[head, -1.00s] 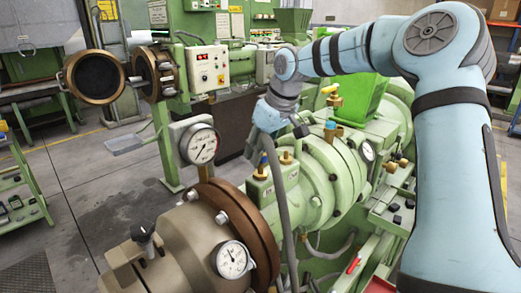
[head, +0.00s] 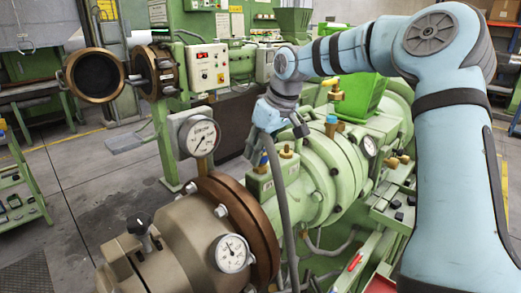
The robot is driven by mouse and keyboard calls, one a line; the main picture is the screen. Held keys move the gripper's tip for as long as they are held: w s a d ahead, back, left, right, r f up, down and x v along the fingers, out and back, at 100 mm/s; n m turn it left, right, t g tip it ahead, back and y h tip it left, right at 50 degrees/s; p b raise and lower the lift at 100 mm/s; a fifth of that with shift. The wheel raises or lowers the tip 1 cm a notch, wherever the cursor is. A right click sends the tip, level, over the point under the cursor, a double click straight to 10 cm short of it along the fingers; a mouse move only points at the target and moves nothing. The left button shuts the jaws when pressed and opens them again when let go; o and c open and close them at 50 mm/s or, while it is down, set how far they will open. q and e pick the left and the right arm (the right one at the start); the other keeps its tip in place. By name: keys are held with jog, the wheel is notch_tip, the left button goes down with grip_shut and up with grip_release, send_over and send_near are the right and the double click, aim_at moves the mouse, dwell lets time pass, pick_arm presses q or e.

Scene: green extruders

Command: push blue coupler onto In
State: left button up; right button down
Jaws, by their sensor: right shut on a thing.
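My right gripper (head: 274,137) is above the front of the green extruder (head: 310,185). It is shut on the top of a grey hose (head: 279,190), which hangs down in front of the machine. A small blue piece, which looks like the blue coupler (head: 263,160), shows just below the gripper, next to the hose, over a brass fitting. I cannot tell whether the coupler touches that fitting. A second brass fitting (head: 286,152) stands just to the right. No "In" label is readable. My left gripper is out of view.
A pressure gauge (head: 202,138) stands left of the gripper. A brown flange (head: 240,215) and a lower gauge (head: 231,253) are in front. Open floor is at left.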

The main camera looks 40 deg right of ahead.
jog(key=shift+f, duration=0.2)
jog(key=shift+b, duration=0.3)
dwell(0.4)
jog(key=c, duration=1.2)
grip_release()
jog(key=shift+o, duration=0.2)
notch_tip(320, 180, up, 8)
jog(key=p, duration=0.8)
jog(key=shift+r, duration=0.15)
